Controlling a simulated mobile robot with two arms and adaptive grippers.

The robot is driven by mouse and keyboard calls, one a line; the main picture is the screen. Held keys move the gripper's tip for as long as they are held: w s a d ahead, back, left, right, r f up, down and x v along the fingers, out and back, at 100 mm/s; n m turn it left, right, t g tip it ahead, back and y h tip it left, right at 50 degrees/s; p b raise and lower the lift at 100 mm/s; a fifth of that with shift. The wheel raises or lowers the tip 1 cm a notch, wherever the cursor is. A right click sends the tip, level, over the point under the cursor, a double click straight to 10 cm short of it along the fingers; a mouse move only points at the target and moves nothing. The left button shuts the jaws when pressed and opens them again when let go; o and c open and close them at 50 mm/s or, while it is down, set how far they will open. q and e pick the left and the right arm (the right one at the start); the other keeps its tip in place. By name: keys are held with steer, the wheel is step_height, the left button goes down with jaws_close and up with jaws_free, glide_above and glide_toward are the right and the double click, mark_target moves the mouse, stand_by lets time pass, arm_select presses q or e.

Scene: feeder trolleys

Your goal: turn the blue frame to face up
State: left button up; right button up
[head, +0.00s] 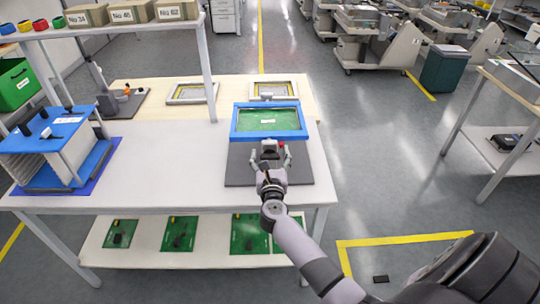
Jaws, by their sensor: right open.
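The blue frame (236,122) holds a green board (268,120) with a small white label on it. It lies at the right part of the white table, at the far edge of a dark grey mat (238,166). My right gripper (269,152) is over the mat, just on the near side of the frame. Its fingers are spread apart and hold nothing. Whether a fingertip touches the frame's near edge is too small to tell. My left gripper is not in view.
A blue rack-like fixture (62,135) stands on the table's left. Two pale frames (192,93) (273,90) lie on the wooden surface behind. A shelf post (207,70) rises at the back. Green boards (180,234) lie on the lower shelf. The table's middle (165,160) is clear.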

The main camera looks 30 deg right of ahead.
steer(key=shift+c, duration=0.6)
jaws_close()
stand_by(0.3)
